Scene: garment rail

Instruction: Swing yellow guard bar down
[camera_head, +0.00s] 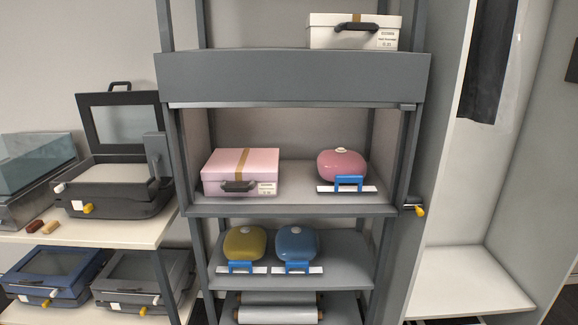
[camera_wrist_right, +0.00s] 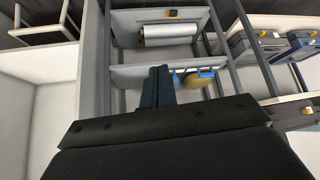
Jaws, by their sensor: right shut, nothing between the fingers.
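No long yellow bar shows clearly in either view. A yellow-tipped handle (camera_head: 418,211) sticks out at the right post of the grey rack (camera_head: 292,210), level with the middle shelf. A wide grey panel (camera_head: 290,77) spans the rack above that shelf. My right gripper (camera_wrist_right: 158,72) shows only in the right wrist view, with its dark fingers together and empty. The rack's shelves appear beyond the fingers; whether they touch anything I cannot tell. My left gripper is not in view.
A pink box (camera_head: 240,172) and a pink pot (camera_head: 342,164) stand on the middle shelf. A yellow pot (camera_head: 245,243) and a blue pot (camera_head: 297,243) stand below. A pale, mostly empty compartment (camera_head: 470,280) lies right.

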